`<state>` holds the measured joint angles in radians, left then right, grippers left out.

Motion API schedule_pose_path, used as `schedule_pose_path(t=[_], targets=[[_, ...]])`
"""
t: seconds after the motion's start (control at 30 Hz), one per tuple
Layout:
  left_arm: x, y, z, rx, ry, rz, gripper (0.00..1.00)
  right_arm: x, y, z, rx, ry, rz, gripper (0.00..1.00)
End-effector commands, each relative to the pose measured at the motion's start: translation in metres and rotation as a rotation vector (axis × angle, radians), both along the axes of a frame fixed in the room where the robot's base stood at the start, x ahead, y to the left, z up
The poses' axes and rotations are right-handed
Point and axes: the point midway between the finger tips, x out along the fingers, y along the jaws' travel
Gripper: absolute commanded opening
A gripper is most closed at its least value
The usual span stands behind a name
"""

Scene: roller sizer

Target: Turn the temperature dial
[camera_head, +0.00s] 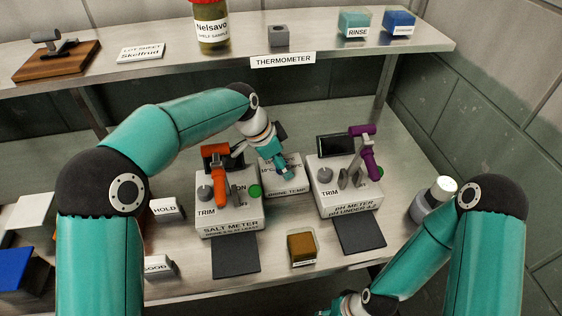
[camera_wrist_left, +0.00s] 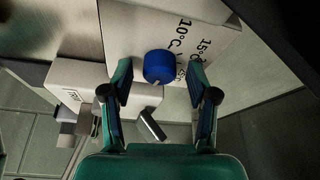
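The temperature dial (camera_wrist_left: 158,66) is a round blue knob with a pale pointer mark. It sits on a white box (camera_wrist_left: 125,25) printed with 10°C and 15°C. In the head view this box (camera_head: 294,185) is labelled BRINE TEMP and stands between two meters; the dial is hidden there behind my left gripper (camera_head: 281,170). In the left wrist view my left gripper (camera_wrist_left: 160,76) is open, with one finger on each side of the dial and visible gaps. Whether the fingertips reach around it in depth is unclear. My right gripper (camera_head: 343,306) is partly cut off at the bottom edge.
The salt meter (camera_head: 228,208) stands left of the box with an orange handle. The pH meter (camera_head: 350,190) stands right with a purple handle. The upper shelf (camera_head: 330,50) carries a jar (camera_head: 210,25) and coloured cubes.

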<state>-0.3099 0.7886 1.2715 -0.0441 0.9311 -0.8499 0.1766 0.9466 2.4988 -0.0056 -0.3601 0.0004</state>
Motion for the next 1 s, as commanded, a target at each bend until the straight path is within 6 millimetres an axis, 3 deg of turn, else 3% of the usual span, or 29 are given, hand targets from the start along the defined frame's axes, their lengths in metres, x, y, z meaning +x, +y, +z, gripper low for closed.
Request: schedule_pose_path(t=[0.03,0.3,0.37,0.67,1.0], targets=[[0.000,0.000,0.000,0.000,0.000,0.000,0.52,0.000,0.000,0.000,0.000,0.000,0.000,0.40],[0.000,0.000,0.000,0.000,-0.001,0.000,0.07,0.000,0.000,0.000,0.000,0.000,0.000,0.40],[0.000,0.001,0.001,0.000,-0.001,0.000,0.00,0.000,0.000,0.000,0.000,0.000,0.000,0.40],[0.000,0.001,0.000,0.001,-0.003,0.033,0.00,0.000,0.000,-0.003,0.000,0.000,0.000,0.40],[0.000,0.000,0.000,0.000,-0.006,0.223,0.00,0.000,0.000,-0.016,0.000,0.000,0.000,0.40]])
